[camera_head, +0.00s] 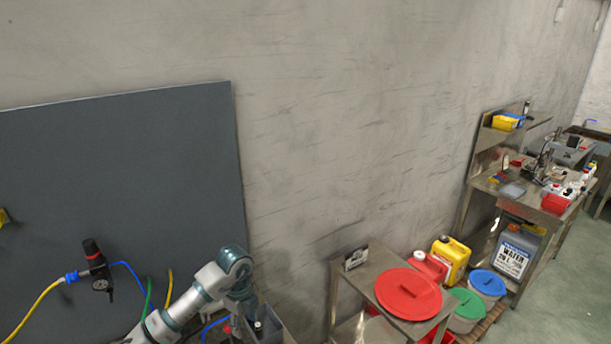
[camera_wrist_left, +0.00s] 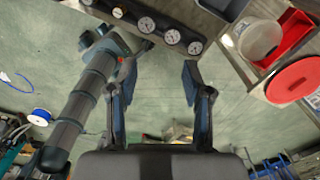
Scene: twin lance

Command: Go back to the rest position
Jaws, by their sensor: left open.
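My left arm (camera_head: 200,294) comes in at the bottom of the head view, in front of the dark grey panel's lower right edge. Its gripper cannot be made out clearly there. In the left wrist view my left gripper (camera_wrist_left: 158,78) is open, with its two fingers apart and nothing between them. Green-grey floor shows behind the fingers. My right gripper is in neither view.
A dark grey panel (camera_head: 120,180) carries a black-and-red regulator (camera_head: 95,262) with hoses. A metal table (camera_head: 357,283) with a red lid (camera_head: 408,293) stands right of the arm. In the wrist view, a gauge strip (camera_wrist_left: 160,34) lies beyond the fingers.

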